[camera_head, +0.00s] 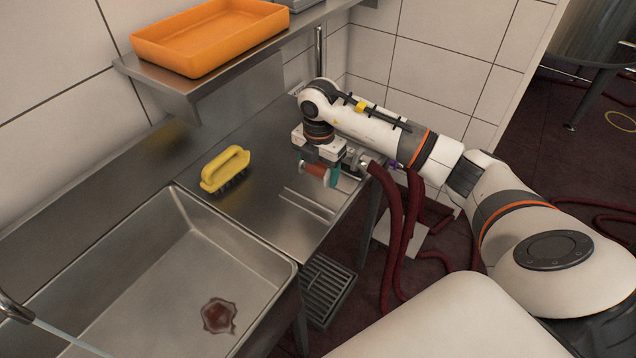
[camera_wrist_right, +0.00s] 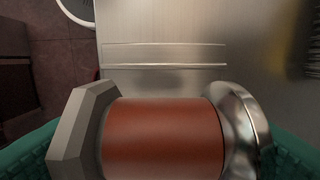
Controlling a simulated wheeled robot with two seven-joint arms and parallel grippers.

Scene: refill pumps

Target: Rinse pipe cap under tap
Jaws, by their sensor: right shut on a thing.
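My right gripper (camera_head: 320,173) is over the steel counter near its right end. It is shut on the pipe cap (camera_head: 314,169). In the right wrist view the pipe cap (camera_wrist_right: 165,138) has a red-brown middle, a grey hexagonal end on the left and a shiny rounded metal flange on the right. Green finger pads show at both ends of it. The tap (camera_head: 14,308) is at the lower left edge in the head view, with a thin stream of water coming from it over the sink (camera_head: 150,270). My left gripper is not in view.
A yellow brush (camera_head: 225,168) lies on the counter (camera_head: 262,205) between the sink and my right gripper. A red-brown patch (camera_head: 218,315) is on the sink floor. An orange tray (camera_head: 205,45) sits on the shelf above. Dark red hoses (camera_head: 390,225) hang beside the counter's right end.

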